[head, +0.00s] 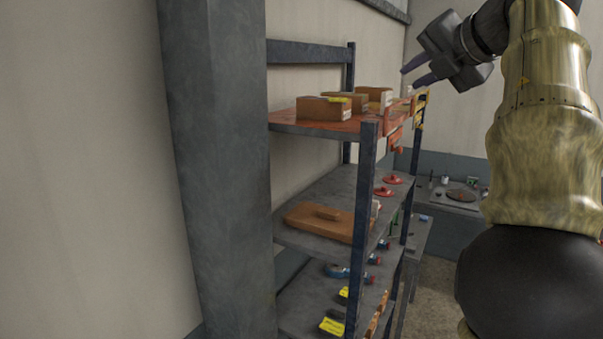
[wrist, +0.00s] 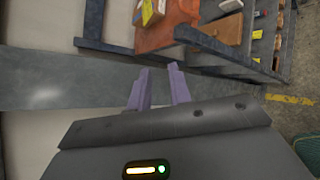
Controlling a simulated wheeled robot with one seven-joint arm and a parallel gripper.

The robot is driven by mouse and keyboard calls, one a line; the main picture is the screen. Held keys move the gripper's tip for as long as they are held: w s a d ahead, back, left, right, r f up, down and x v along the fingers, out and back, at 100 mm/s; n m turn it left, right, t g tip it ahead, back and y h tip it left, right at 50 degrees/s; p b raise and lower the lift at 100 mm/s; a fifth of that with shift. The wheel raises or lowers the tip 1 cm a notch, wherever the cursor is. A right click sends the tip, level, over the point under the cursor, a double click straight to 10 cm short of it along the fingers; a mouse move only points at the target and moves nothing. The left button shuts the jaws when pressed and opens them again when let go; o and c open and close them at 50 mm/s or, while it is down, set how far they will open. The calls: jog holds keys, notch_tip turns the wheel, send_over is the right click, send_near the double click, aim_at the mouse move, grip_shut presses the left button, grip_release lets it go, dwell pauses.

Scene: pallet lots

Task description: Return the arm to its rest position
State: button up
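My gripper (head: 414,73) is raised at the upper right of the head view, level with or above the shelf top, its fingers pointing left. In the wrist view its two purple fingers (wrist: 158,90) stand apart with nothing between them. My arm comes down the right side of the head view, bent at the top. The gripper looks clear of the shelf unit (head: 365,210), though the exact gap is hard to judge.
Cardboard boxes (head: 324,108) stand on the red top shelf. A brown board (head: 318,222), red discs and yellow-labelled items lie on lower shelves. A grey pillar (head: 217,160) stands at left. A grey table (head: 455,198) with small items is behind. Some floor (head: 436,280) is clear.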

jog(key=w+d+f+m+t+b, duration=0.4)
jog(key=w+f+m+t, duration=0.3)
jog(key=f+m, duration=0.4)
notch_tip(320, 180, down, 22)
jog(key=d+f+m+g+h+b, duration=0.15)
jog(key=m+g+h+b, duration=0.35)
jog(key=m, duration=0.7)
jog(key=s+a+f+m+g+h, duration=0.1)
jog(key=s+a+f+m+g, duration=0.1)
jog(key=s+f, duration=0.5)
jog(key=s+a+f+m+g, duration=0.2)
jog(key=s+f+m, duration=0.1)
jog(key=f, duration=0.7)
jog(key=s+a+f+m+g+b, duration=0.1)
jog(key=s+a+f+g, duration=0.2)
jog(key=s+f, duration=0.4)
jog(key=s+a+f+m+g+y+b, duration=0.1)
jog(key=s+a+f+g, duration=0.2)
jog(key=s+f, duration=0.5)
jog(key=s+g, duration=0.1)
jog(key=s, duration=0.1)
jog(key=shift+s+f, duration=0.15)
jog(key=shift+s, duration=0.15)
